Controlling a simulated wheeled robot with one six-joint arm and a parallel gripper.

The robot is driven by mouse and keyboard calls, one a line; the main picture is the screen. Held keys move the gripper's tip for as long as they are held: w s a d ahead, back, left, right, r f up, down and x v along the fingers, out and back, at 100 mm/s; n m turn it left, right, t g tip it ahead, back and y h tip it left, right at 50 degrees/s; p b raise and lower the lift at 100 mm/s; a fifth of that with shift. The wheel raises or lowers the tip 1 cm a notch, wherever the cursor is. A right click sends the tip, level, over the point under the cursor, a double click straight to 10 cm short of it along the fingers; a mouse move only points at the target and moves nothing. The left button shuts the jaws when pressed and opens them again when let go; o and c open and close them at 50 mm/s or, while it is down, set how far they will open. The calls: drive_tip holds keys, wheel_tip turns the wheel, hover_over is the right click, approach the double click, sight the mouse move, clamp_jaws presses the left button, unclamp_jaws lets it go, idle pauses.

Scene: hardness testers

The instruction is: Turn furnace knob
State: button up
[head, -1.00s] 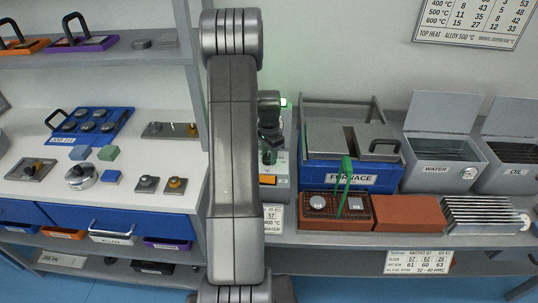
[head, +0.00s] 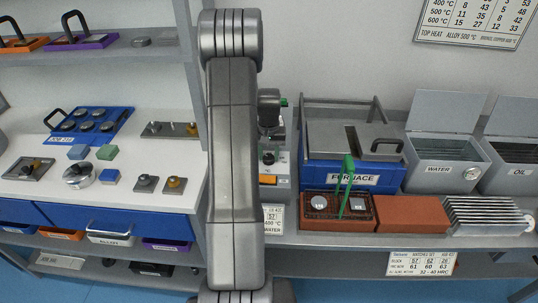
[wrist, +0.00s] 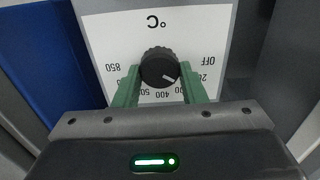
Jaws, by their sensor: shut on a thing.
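In the wrist view, the black ribbed furnace knob (wrist: 160,67) sits on a white dial plate (wrist: 110,30) marked °C. The plate appears upside down, with OFF on the right and 850 on the left. My gripper (wrist: 160,82) has its two green fingers on either side of the knob, shut on it. The knob's white mark points to the lower right, toward the part of the scale right of 400, partly hidden by the right finger. In the head view, the control box (head: 282,198) stands left of the blue furnace (head: 318,174), and my arm hides much of it.
Water (head: 440,168) and oil (head: 515,172) tanks are to the right. A shelf with samples (head: 60,208) is on the left.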

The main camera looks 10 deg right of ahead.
sight(268, 156)
drive_tip(key=n, duration=0.6)
drive_tip(key=shift+a, duration=0.1)
drive_tip(key=shift+n, duration=0.4)
drive_tip(key=o, duration=1)
drive_tip(key=shift+r, duration=0.1)
wheel_tip(268, 156, up, 14)
drive_tip(key=shift+f, duration=0.15)
drive_tip(key=shift+f, duration=0.15)
wheel_tip(268, 156, down, 14)
drive_tip(key=shift+r, duration=0.2)
